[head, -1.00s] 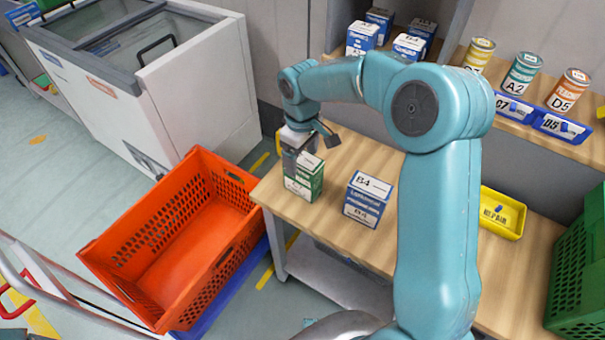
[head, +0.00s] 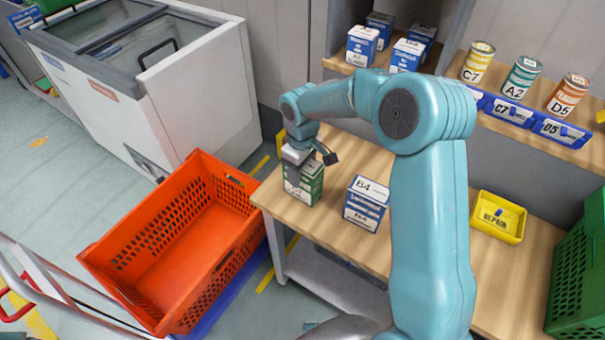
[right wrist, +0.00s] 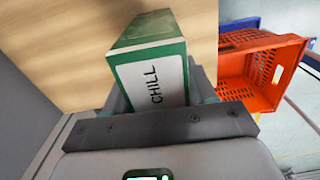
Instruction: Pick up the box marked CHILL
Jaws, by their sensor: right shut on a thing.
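The green and white box marked CHILL (right wrist: 152,80) shows in the right wrist view, with its label facing the camera. In the head view the same box (head: 304,188) stands upright at the left end of the wooden bench (head: 332,222). My right gripper (head: 301,166) comes down on it from above and is shut on it. In the right wrist view the jaws lie on both sides of the box, and part of its lower body is hidden behind the gripper. My left gripper is not in view.
A blue and white B4 box (head: 366,203) stands just right of the CHILL box. An empty orange tote (head: 128,285) is left of the bench. A yellow REPAIR bin (head: 498,217) and a green crate (head: 580,265) are at the right. Cans (head: 522,77) stand on a shelf.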

